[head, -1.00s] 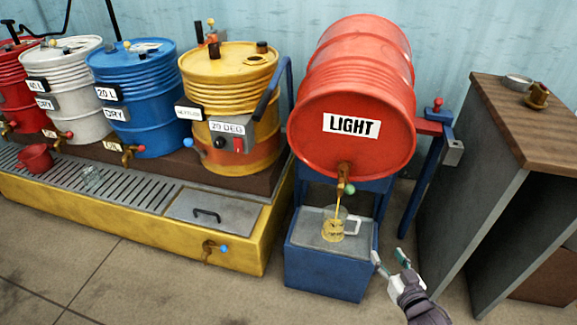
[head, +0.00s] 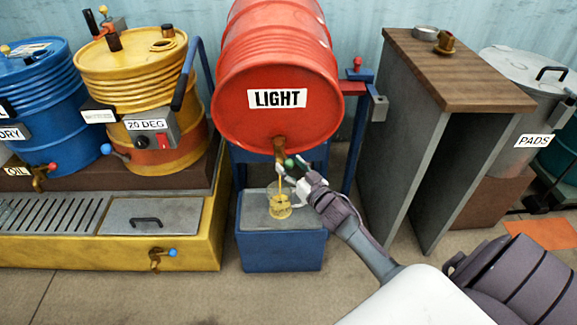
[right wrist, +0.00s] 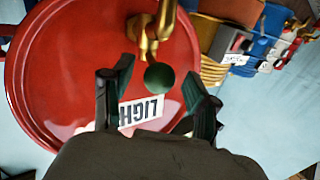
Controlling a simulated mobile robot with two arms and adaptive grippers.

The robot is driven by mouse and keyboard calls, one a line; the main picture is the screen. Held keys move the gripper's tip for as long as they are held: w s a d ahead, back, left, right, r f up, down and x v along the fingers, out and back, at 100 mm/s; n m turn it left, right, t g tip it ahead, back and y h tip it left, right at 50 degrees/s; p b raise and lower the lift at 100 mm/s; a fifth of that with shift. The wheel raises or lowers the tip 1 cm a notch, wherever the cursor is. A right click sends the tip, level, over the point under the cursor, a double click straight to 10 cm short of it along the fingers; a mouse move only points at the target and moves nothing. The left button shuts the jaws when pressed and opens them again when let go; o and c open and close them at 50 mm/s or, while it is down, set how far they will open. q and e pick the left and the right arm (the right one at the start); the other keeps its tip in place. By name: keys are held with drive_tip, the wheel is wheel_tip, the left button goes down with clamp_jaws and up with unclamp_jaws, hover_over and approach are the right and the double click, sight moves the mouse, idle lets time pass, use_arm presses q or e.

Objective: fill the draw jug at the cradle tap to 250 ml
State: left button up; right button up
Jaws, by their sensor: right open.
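The red drum marked LIGHT (head: 300,122) lies on its side in the blue cradle. Its brass tap (head: 279,147) has a green knob (head: 289,163), and a thin stream of oil falls into the clear draw jug (head: 280,208) below. The jug stands upright on the blue stand, with yellow oil inside; its exact level is unreadable. My right gripper (head: 299,172) is open at the tap. In the right wrist view, the green knob (right wrist: 158,76) sits between its spread fingers, with no clear grip. My left gripper is out of view.
A yellow drum (head: 130,85) and a blue drum (head: 38,115) stand left on a yellow-sided drain bench (head: 190,245). A wood-topped grey cabinet (head: 455,85) is close right of the cradle. A PADS bin (head: 515,90) stands farther right. Floor in front is clear.

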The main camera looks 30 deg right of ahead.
drive_tip(key=shift+w, duration=0.65)
clamp_jaws()
